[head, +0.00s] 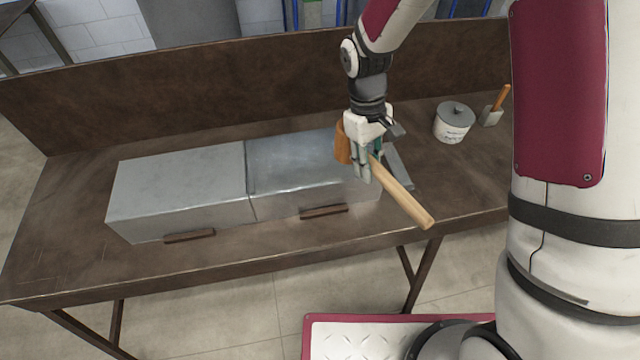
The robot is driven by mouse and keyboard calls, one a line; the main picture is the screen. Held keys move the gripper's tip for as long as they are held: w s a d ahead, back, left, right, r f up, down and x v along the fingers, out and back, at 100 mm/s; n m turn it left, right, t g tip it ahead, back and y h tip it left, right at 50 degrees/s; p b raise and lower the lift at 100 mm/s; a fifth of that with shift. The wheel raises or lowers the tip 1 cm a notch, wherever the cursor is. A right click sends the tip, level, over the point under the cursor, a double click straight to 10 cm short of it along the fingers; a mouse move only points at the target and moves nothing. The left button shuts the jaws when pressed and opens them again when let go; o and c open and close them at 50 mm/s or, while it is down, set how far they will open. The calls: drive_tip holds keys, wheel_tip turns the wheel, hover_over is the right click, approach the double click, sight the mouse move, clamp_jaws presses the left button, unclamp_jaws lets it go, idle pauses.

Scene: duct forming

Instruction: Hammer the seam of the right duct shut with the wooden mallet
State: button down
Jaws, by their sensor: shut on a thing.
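My gripper (365,163) is shut on the wooden mallet (403,192). The mallet's pale handle slants down to the right, and its orange-brown head is at the gripper's left side. The gripper is over the right end of the right duct (290,165), a grey sheet-metal box lying on the workbench. I cannot tell whether the mallet touches the duct. The gripper and mallet hide part of the duct's right end, and the state of the seam is not clear. The left duct (180,185) sits against it on the left.
The brown workbench (60,235) has a raised back panel (200,100). Small brown strips lie at the front of the ducts, one at the left (190,236) and one at the right (323,211). A lidded grey pot (453,124) and a wooden-handled tool (494,108) stand at the back right.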

drive_tip(key=shift+w+d, duration=0.25)
drive_tip(key=shift+d, duration=0.7)
wheel_tip(320, 180, down, 9)
drive_tip(key=b, duration=0.2)
wheel_tip(320, 180, up, 9)
drive_tip(key=p, duration=0.2)
drive_tip(key=shift+r, duration=0.2)
